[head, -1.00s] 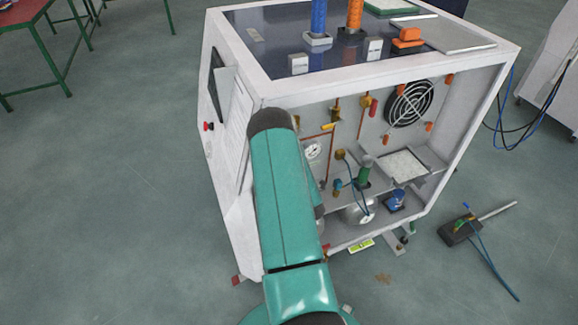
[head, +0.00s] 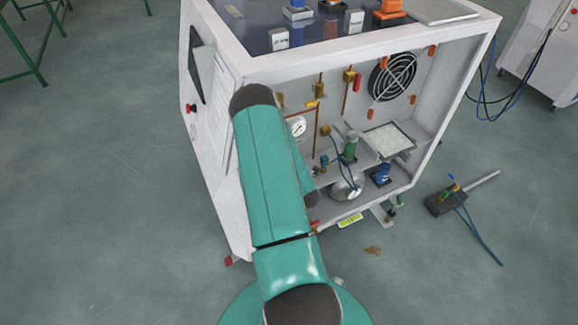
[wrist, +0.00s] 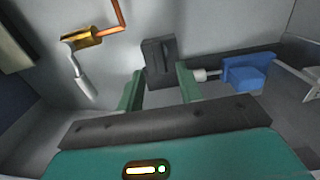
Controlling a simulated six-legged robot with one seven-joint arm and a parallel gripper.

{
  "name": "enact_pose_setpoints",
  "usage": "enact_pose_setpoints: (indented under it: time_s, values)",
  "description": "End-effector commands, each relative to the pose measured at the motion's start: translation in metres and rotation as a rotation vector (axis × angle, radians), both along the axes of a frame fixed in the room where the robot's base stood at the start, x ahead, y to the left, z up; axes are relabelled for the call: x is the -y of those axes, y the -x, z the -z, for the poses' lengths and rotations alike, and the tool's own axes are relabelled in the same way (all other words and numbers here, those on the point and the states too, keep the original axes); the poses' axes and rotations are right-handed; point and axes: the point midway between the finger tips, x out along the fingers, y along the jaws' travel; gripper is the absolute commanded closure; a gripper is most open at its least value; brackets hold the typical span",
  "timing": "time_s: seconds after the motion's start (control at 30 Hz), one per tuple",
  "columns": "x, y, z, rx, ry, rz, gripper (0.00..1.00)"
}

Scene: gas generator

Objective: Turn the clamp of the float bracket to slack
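In the wrist view my gripper (wrist: 158,87) has its two green fingers spread apart with nothing seen held between them. A dark grey slotted bracket (wrist: 158,60) stands just beyond the fingertips, in line with the gap. To its right is a blue block (wrist: 247,72) with a pale knob or rod end (wrist: 204,75) pointing at the right finger. I cannot tell for sure which of these parts is the float bracket's clamp, nor its setting. In the head view my arm covers the gripper and the left of the open cabinet (head: 470,75).
A copper pipe with a brass fitting and pale lever (wrist: 82,38) is at upper left in the wrist view. The head view shows a gauge (head: 297,127), fan (head: 392,77), green part (head: 350,148) and silver vessel (head: 346,187) inside the cabinet. A black tool (head: 446,200) lies on the floor at right.

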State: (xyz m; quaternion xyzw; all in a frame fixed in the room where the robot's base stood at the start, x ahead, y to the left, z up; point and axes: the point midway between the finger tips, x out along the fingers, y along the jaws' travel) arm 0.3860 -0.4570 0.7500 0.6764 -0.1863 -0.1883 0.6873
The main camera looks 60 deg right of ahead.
Motion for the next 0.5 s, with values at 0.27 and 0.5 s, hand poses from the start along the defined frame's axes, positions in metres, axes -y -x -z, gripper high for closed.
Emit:
enact_pose_setpoints:
  time_s: [0.27, 0.5]
  values:
    - [-0.032, 0.054, 0.001, -0.003, -0.002, 0.001, 0.64]
    - [-0.046, 0.077, 0.000, -0.001, 0.000, 0.000, 0.64]
